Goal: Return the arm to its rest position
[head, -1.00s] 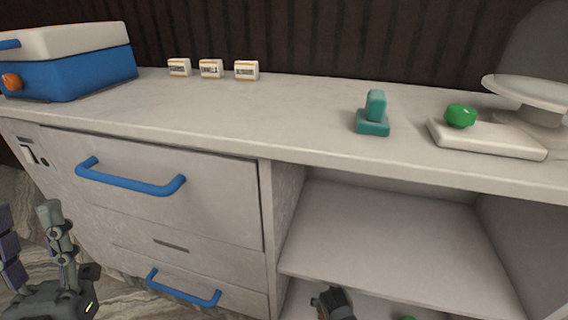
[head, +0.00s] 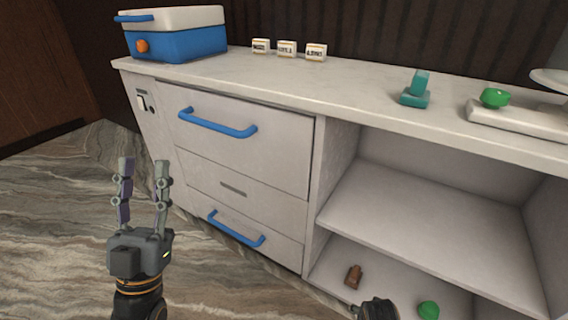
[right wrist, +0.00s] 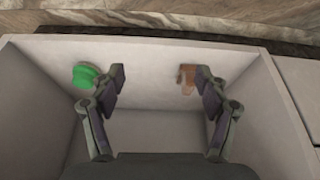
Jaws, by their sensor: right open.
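My left gripper (head: 143,168) stands upright with its two fingers apart and empty, in front of the drawers and over the floor. Only a dark part of my right arm (head: 378,309) shows at the bottom edge of the head view. In the right wrist view my right gripper (right wrist: 159,76) is open, with nothing between its fingers. Beyond its fingertips are a green item (right wrist: 86,75) at left and a brown item (right wrist: 187,80) at right. In the head view the brown item (head: 353,275) and green item (head: 428,310) are on the lower shelf.
The counter (head: 330,85) carries a blue-and-white box (head: 178,42), three small labelled blocks (head: 287,49), a teal stamp-like object (head: 416,90) and a green piece (head: 495,97) on a white slab (head: 515,120). Drawers with blue handles (head: 218,123) are shut. Floor at left is clear.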

